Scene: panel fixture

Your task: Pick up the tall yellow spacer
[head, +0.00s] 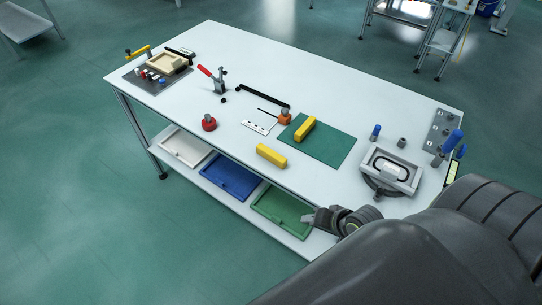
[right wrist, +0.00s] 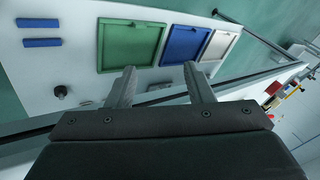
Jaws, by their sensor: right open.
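Two yellow blocks show in the head view. One yellow block (head: 305,129) lies on a green mat (head: 333,150). The other yellow block (head: 271,155) lies on the white table near its front edge, left of the mat. I cannot tell from their heights which is the tall spacer. My right gripper (head: 309,219) is below and in front of the tabletop edge, beside the green tray on the lower shelf. In the right wrist view my right gripper (right wrist: 160,72) is open and empty, its fingers apart. Neither yellow block is between them. My left gripper is not in view.
The lower shelf holds a green tray (head: 283,211), a blue tray (head: 231,177) and a white tray (head: 187,147). On the tabletop (head: 220,133) stand a red knob (head: 209,123), a red-handled clamp (head: 211,76) and a grey fixture (head: 391,171). Two blue bars (right wrist: 40,33) show in the wrist view.

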